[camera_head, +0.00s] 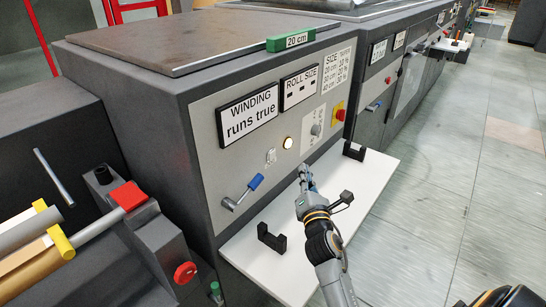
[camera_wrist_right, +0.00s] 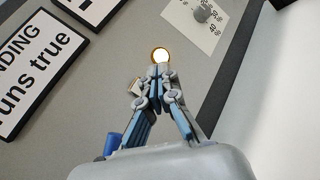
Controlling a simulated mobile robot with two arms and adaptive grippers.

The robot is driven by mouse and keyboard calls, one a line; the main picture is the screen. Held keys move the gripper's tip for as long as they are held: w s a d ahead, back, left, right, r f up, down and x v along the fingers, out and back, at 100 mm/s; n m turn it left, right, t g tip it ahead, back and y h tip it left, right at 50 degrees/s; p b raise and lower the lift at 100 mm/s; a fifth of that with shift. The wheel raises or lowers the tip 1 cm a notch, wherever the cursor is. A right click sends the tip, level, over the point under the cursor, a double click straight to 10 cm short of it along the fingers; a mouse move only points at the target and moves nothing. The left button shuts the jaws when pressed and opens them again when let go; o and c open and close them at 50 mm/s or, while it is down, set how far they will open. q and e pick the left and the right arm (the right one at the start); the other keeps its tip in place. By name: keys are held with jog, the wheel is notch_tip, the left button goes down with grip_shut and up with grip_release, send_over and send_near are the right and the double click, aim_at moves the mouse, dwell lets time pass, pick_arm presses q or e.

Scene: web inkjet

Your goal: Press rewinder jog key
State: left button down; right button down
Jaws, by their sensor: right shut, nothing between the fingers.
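A round, lit button (camera_head: 288,143) with a pale yellow glow sits on the grey front panel (camera_head: 240,160) of the rewinder. No label naming it as the jog key is readable. In the right wrist view the lit button (camera_wrist_right: 160,55) lies just beyond the fingertips. My right gripper (camera_head: 305,172) is over the white shelf, below and a little right of the button in the head view. Its fingers (camera_wrist_right: 158,74) are shut and empty, pointing at the button. Whether they touch it cannot be told. My left gripper is not in view.
A small switch (camera_head: 271,156), a blue-handled lever (camera_head: 243,193), a grey knob (camera_head: 316,130) and a red stop button (camera_head: 340,114) share the panel. The white shelf (camera_head: 290,270) has two black brackets (camera_head: 271,238) (camera_head: 354,151). Open floor lies to the right.

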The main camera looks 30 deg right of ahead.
aim_at(272, 156)
jog(key=w+a+b, duration=0.2)
jog(key=w+a, duration=0.1)
jog(key=w, duration=0.4)
dwell(1.3)
jog(key=shift+b, duration=0.3)
jog(key=shift+w+a, duration=0.1)
jog(key=shift+w, duration=0.25)
jog(key=shift+w+a+b, duration=0.15)
jog(key=shift+w+b, duration=0.15)
jog(key=shift+w, duration=0.1)
dwell(0.5)
jog(key=shift+s, duration=0.1)
jog(key=shift+s+d+p, duration=0.3)
jog(key=shift+s+p, duration=0.15)
jog(key=shift+s, duration=0.25)
